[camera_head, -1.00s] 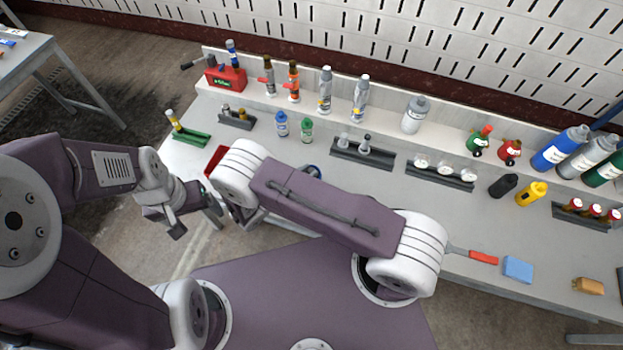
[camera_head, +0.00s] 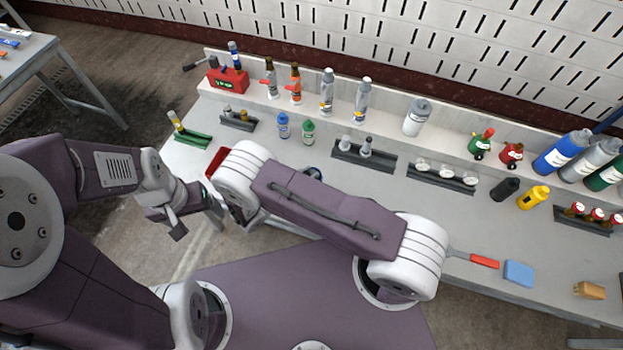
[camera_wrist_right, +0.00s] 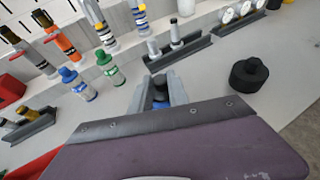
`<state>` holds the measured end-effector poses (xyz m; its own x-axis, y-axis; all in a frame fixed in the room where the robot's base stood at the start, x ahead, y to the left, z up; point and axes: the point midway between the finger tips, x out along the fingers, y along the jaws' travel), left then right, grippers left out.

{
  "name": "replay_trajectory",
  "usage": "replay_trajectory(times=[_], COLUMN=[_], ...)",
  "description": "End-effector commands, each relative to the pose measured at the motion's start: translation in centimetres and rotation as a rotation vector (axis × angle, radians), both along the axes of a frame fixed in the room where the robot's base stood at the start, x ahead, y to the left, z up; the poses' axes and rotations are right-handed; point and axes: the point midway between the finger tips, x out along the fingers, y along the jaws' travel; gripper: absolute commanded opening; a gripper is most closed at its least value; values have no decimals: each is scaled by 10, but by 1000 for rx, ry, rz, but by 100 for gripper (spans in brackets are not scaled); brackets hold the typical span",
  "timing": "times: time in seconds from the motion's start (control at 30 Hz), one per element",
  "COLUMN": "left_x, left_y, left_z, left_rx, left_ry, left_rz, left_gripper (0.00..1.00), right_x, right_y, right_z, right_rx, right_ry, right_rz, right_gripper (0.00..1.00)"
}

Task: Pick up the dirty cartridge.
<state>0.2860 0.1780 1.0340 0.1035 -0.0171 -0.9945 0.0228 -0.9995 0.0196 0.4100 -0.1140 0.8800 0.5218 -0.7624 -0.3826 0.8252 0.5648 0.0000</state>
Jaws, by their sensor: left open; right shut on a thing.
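My right gripper (camera_wrist_right: 160,92) is shut on a small dark cylinder with a blue part (camera_wrist_right: 160,88), seen in the right wrist view. Its fingers stand on both sides of it, and its lower part is hidden by my own wrist. I cannot tell for sure whether this is the dirty cartridge. In the head view my right gripper is hidden behind my arm. My left gripper (camera_head: 188,215) is open and empty, in front of the bench's left end. Other small cylinders stand in a green holder (camera_head: 192,138), a dark rack (camera_head: 238,124) and another rack (camera_head: 375,162).
The grey bench (camera_head: 440,215) carries a blue bottle (camera_head: 283,125), a green bottle (camera_head: 308,132) and a red tray (camera_head: 213,163). A black round thing (camera_wrist_right: 248,75) stands right of my right gripper. A gauge rack (camera_head: 440,178) and a blue sponge (camera_head: 518,272) are further right.

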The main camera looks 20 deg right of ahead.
Motion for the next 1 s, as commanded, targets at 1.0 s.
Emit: replay_trajectory(times=[1.0], left_x=[0], left_y=[0], left_z=[-6], left_rx=[0], left_ry=[0], left_rz=[0], left_gripper=[82], right_x=[0], right_y=[0], right_z=[175], right_rx=[1], right_ry=[-2], right_rz=[0], right_gripper=[0])
